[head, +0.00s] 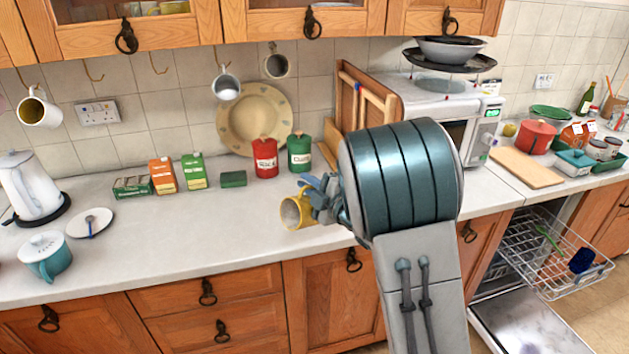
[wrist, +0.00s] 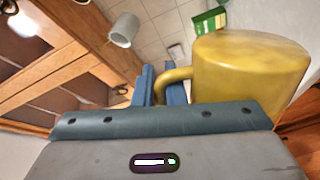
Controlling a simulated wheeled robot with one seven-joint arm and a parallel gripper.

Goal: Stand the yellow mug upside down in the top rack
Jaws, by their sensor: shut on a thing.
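The yellow mug (head: 293,212) is held by my gripper (head: 318,196) over the front of the counter in the head view, with its open mouth facing left. In the wrist view the yellow mug (wrist: 245,75) fills the right side, and its handle is between the blue fingers (wrist: 160,88). My gripper is shut on the handle. The top rack (head: 545,250) of the dishwasher is pulled out at the lower right. A green utensil (head: 546,237) and a dark blue item (head: 581,261) are in it.
The dishwasher door (head: 530,325) is folded down below the rack. The microwave (head: 450,115) stands behind my arm. Red (head: 265,157) and green (head: 300,152) canisters stand at the back of the counter. Mugs hang under the wall cupboards. The counter left of the held mug is mostly clear.

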